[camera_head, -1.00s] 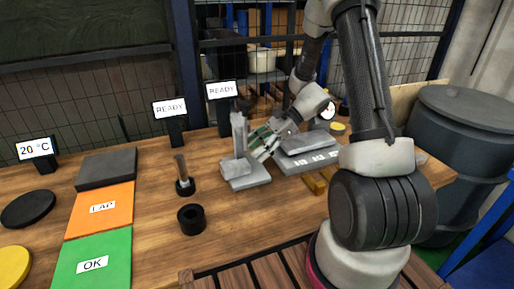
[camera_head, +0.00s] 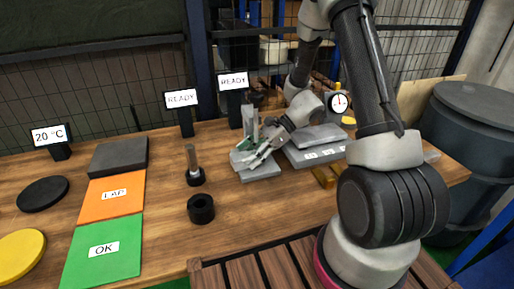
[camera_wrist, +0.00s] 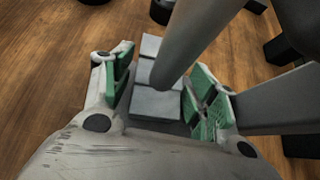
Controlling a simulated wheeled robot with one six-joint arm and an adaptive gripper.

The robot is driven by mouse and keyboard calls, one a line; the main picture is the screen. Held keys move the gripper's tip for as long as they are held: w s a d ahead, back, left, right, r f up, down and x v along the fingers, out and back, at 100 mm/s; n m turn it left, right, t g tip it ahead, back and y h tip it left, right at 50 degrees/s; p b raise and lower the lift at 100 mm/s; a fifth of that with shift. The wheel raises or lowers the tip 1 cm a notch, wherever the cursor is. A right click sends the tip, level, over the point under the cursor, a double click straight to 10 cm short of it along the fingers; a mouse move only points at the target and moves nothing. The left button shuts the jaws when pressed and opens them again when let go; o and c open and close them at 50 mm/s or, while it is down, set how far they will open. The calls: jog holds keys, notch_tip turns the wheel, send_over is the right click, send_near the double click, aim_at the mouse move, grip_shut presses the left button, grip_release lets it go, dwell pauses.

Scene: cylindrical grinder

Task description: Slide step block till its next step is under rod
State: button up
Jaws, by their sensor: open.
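My gripper (camera_head: 262,151) is open and low over a grey stand base (camera_head: 262,174), in front of a grey upright post (camera_head: 250,118). In the wrist view my gripper's two green-padded fingers (camera_wrist: 160,88) stand either side of a light grey step block (camera_wrist: 152,101). Clear gaps show between block and pads. A thick grey rod (camera_wrist: 200,38) slants across the wrist view, and its lower end overlaps the middle of the block. Whether the rod touches a step cannot be told. In the head view my fingers hide most of the block.
Grey blocks with white labels (camera_head: 322,154) lie just right of my gripper. A black ring (camera_head: 201,209) and a small post on a black base (camera_head: 193,168) stand left. A dial gauge (camera_head: 339,102) is behind. The front middle of the table is clear.

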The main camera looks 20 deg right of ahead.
jog(key=shift+a+f, duration=0.15)
jog(key=shift+a, duration=0.05)
grip_shut()
jog(key=shift+d, duration=0.15)
jog(key=shift+s+d, duration=0.2)
jog(key=shift+d, duration=0.65)
jog(key=shift+s+d, duration=0.2)
jog(key=shift+d, duration=0.65)
jog(key=shift+o, duration=1.3)
grip_release()
